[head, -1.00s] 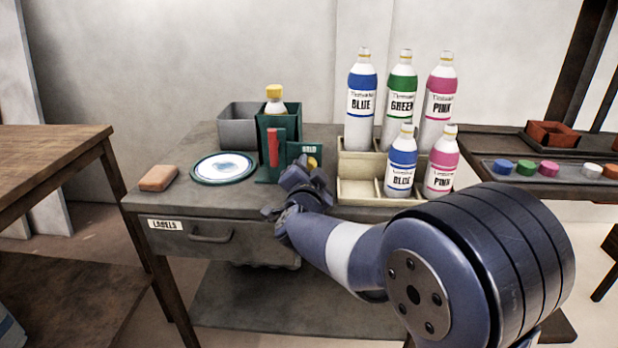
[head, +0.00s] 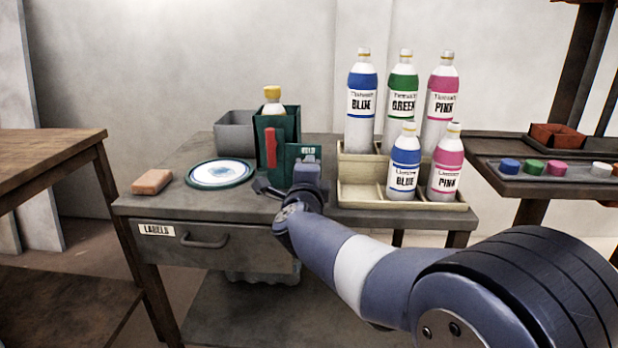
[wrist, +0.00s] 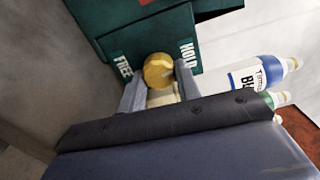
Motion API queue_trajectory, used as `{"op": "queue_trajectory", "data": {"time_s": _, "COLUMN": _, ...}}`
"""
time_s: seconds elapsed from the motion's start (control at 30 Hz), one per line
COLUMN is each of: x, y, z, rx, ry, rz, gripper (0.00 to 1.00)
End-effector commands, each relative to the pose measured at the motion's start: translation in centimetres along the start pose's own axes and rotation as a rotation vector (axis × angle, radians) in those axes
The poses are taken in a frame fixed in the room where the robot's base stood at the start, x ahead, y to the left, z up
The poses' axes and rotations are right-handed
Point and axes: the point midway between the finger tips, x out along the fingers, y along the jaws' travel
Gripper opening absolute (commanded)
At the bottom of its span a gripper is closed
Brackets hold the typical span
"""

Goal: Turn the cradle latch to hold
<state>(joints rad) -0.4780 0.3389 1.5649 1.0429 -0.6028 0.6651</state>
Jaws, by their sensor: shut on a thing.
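The green cradle (head: 290,125) stands on the grey cart and holds a white bottle with a yellow cap (head: 272,92). A red upright piece (head: 271,147) is on its front. The latch shows in the wrist view as a round brass knob (wrist: 158,70) with a pale part below it, between the FREE label (wrist: 121,65) and the HOLD label (wrist: 187,54). My gripper (wrist: 160,90) is shut on the latch, one finger on each side. In the head view my gripper (head: 307,168) hides the knob. Which label the latch points to cannot be told.
A cream rack (head: 400,200) with several labelled bottles stands close to the right of my gripper. A white round dish with a green rim (head: 220,174) and an orange-brown block (head: 152,182) lie to the left. A grey bin (head: 234,132) is behind. The drawer handle (head: 205,241) juts out below.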

Motion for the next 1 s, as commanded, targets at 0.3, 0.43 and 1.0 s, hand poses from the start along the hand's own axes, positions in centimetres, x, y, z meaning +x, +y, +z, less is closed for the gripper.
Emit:
{"op": "queue_trajectory", "data": {"time_s": 0.3, "x": -0.01, "y": 0.15, "z": -0.02, "rx": 0.082, "ry": 0.0, "rz": 0.002, "gripper": 0.09}}
{"op": "queue_trajectory", "data": {"time_s": 0.43, "x": -0.01, "y": 0.13, "z": -0.02, "rx": 0.09, "ry": 0.0, "rz": 0.002, "gripper": 0.09}}
{"op": "queue_trajectory", "data": {"time_s": 1.0, "x": 0.0, "y": 0.09, "z": -0.01, "rx": 0.089, "ry": 0.0, "rz": 0.001, "gripper": 0.53}}
